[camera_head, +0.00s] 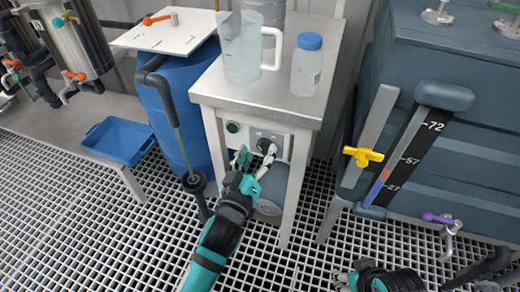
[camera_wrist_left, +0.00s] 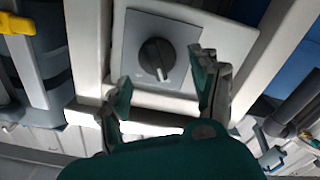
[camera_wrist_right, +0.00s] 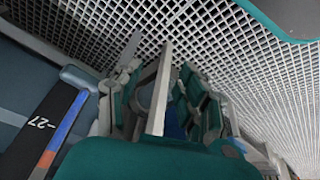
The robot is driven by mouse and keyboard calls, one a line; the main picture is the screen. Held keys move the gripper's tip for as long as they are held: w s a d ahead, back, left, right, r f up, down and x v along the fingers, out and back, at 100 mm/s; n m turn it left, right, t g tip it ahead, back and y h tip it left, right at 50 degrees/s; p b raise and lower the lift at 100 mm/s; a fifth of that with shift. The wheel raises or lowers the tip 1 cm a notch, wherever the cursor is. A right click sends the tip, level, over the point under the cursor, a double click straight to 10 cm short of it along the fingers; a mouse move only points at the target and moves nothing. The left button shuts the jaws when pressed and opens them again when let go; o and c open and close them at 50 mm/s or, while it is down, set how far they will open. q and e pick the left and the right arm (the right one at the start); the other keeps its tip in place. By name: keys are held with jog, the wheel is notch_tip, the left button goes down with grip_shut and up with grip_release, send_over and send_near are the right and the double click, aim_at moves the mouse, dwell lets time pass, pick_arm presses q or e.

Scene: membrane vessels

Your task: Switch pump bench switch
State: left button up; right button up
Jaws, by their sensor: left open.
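The pump bench switch is a round black knob with a light pointer line on a grey plate (camera_head: 266,146), set in the front of the pump bench (camera_head: 262,92). In the left wrist view the knob (camera_wrist_left: 157,55) faces me, its pointer line aimed toward the lower part of the plate. My left gripper (camera_head: 256,160) is open in front of the switch. In the left wrist view its fingertips (camera_wrist_left: 163,75) stand on either side of the knob, with gaps to it. My right gripper (camera_wrist_right: 160,90) looks open and empty, low over the grating, away from the switch.
A jug (camera_head: 242,55) and a blue-capped bottle (camera_head: 307,68) stand on the bench. A blue drum (camera_head: 180,105) is at its left. A tank with a yellow valve (camera_head: 362,157) and purple valve (camera_head: 437,219) is at right.

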pick_arm(q)
jog(key=shift+x, duration=1.05)
pick_arm(e)
jog(key=shift+w+a+r+t, duration=0.15)
jog(key=shift+w+t, duration=0.1)
jog(key=shift+w, duration=0.25)
jog(key=shift+w+a+r+t, duration=0.15)
jog(key=shift+w+t, duration=0.1)
jog(key=shift+w, duration=0.25)
pick_arm(q)
jog(key=c, duration=1.1)
